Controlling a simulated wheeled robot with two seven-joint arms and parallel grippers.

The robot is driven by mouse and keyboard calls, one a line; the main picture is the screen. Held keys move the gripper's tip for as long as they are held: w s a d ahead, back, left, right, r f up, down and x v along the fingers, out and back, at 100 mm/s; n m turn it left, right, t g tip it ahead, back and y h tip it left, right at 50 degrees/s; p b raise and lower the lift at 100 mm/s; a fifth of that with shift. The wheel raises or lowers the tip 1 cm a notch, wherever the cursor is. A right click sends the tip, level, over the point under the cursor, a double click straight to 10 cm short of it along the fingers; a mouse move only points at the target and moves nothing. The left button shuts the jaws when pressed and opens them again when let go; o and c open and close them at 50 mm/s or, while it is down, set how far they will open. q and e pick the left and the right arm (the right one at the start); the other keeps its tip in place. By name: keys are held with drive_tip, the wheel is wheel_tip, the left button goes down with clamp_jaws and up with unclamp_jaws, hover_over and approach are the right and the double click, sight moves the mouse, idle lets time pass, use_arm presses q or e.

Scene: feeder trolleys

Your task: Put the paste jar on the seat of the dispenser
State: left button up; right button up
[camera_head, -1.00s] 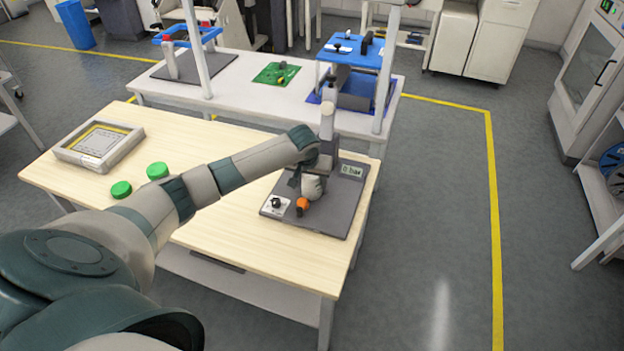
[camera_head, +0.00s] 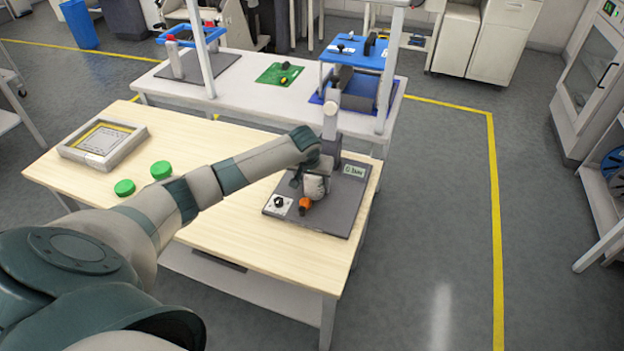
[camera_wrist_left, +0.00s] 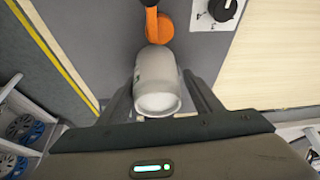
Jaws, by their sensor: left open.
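The paste jar (camera_wrist_left: 158,70), a pale grey-white cylinder with a bright round end, shows in the left wrist view. It also shows in the head view (camera_head: 316,188) at the dispenser (camera_head: 331,130), which has a dark base plate and a grey column. My left gripper (camera_head: 314,172) is over the base plate. In the left wrist view its open fingers (camera_wrist_left: 159,88) stand on either side of the jar, with a gap visible on the left. The seat under the jar is hidden, so I cannot tell how the jar rests. My right gripper is not in view.
An orange lever (camera_head: 305,204) is close beside the jar, and a black knob (camera_head: 279,202) sits on a white panel. Two green lids (camera_head: 161,170) and a grey framed tray (camera_head: 72,158) lie on the wooden table (camera_head: 240,250). A white bench stands behind.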

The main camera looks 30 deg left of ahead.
use_arm(q)
drive_tip(key=shift+s+d+f, duration=0.25)
drive_tip(key=shift+d+f, duration=0.25)
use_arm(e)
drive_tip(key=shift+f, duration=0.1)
use_arm(q)
drive_tip(key=shift+w+d+r, duration=0.1)
drive_tip(key=shift+w+r, duration=0.05)
drive_tip(key=shift+r, duration=0.3)
drive_tip(key=a+b+v, duration=0.1)
drive_tip(key=v, duration=1.1)
drive_tip(key=shift+w+d+r, duration=0.2)
drive_tip(key=shift+w+r, duration=0.05)
drive_tip(key=shift+w, duration=0.05)
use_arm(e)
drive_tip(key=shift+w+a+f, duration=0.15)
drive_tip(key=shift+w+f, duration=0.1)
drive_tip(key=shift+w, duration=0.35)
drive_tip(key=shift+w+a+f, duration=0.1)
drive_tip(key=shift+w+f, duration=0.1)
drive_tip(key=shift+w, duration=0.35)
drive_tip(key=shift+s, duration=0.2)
